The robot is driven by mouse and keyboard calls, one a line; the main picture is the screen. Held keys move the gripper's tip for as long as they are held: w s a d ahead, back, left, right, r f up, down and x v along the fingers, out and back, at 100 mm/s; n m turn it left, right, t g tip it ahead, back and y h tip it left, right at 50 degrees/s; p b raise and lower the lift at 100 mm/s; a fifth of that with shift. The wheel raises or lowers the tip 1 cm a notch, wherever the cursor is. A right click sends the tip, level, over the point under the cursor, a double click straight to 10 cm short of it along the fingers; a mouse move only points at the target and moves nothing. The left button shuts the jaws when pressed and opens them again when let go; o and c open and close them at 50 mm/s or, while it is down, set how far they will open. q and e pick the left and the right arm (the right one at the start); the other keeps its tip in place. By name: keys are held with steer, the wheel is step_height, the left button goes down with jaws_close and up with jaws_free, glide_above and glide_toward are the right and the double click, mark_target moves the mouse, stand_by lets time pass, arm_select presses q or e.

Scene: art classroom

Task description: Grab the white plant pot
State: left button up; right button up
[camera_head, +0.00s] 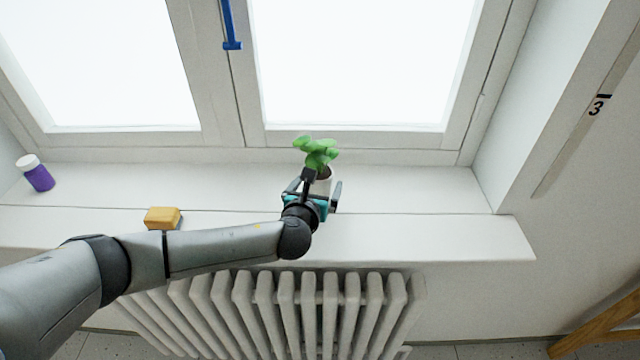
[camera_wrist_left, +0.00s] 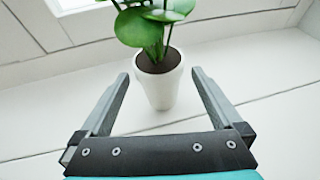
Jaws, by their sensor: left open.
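The white plant pot (camera_head: 323,186) stands upright on the white window sill, with a green leafy plant (camera_head: 318,152) in dark soil. My left gripper (camera_head: 322,190) is at the pot and hides most of it in the head view. In the left wrist view the pot (camera_wrist_left: 159,82) is upright, just beyond and between the fingertips. The left gripper (camera_wrist_left: 159,78) is open, one finger on each side, with a gap showing between the fingers and the pot. My right gripper is not in view.
The window sill (camera_head: 420,235) is mostly clear to the right of the pot. A yellow sponge-like block (camera_head: 163,218) and a purple bottle with a white cap (camera_head: 37,174) are to the left. A radiator (camera_head: 290,310) is below, and a window with a blue handle (camera_head: 231,30) is behind.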

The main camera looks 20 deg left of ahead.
arm_select(q)
steer(key=shift+b+x, duration=0.3)
steer(key=shift+x, duration=1.15)
steer(key=shift+r, duration=0.1)
jaws_close()
